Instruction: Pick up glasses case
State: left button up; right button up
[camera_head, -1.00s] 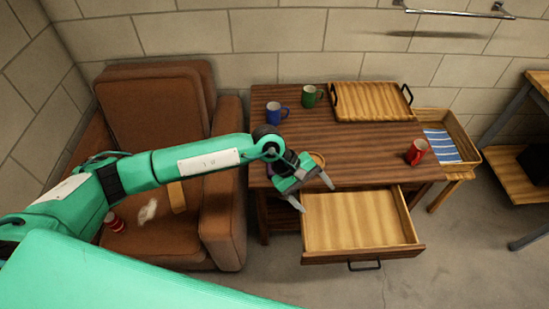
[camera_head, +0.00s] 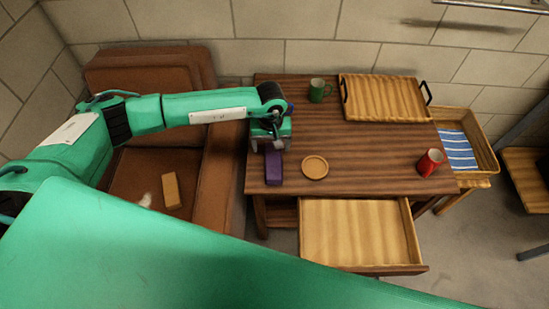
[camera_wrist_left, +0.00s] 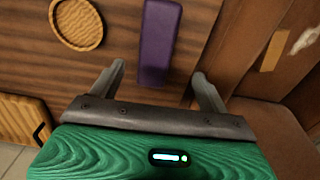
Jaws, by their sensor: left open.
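A purple oblong case (camera_head: 273,169), which looks like the glasses case, lies on the left part of the wooden table. It also shows in the left wrist view (camera_wrist_left: 159,42), lying lengthwise between the lines of the two fingers. My left gripper (camera_head: 269,146) is open and empty above the table, at the back end of the case in the head view. In the left wrist view its fingers (camera_wrist_left: 160,82) are spread to either side of the case's near end. I cannot tell the exact height between them. My right gripper is not in view.
A round wooden coaster (camera_head: 315,167) lies right of the case. A green mug (camera_head: 319,91), a tray (camera_head: 385,98) and a red mug (camera_head: 430,162) stand on the table. An open drawer (camera_head: 360,232) juts out in front. An armchair (camera_head: 150,205) holding a tan block (camera_head: 171,190) stands left.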

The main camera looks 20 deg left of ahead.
pick_arm(q)
send_over(273, 163)
jog(key=f, duration=0.4)
jog(key=shift+w+a+f, duration=0.15)
jog(key=shift+w+a, duration=0.15)
jog(key=shift+f, duration=0.25)
jog(key=f, duration=0.1)
jog(key=p, duration=0.1)
jog(key=f, duration=0.1)
jog(key=shift+s+d+f+p, duration=0.25)
jog(key=shift+d+f+p, duration=0.05)
jog(key=shift+d+p, duration=0.1)
notch_tip(273, 163, down, 2)
jog(key=shift+f, duration=0.35)
jog(key=c, duration=0.8)
jog(key=shift+c, duration=1.4)
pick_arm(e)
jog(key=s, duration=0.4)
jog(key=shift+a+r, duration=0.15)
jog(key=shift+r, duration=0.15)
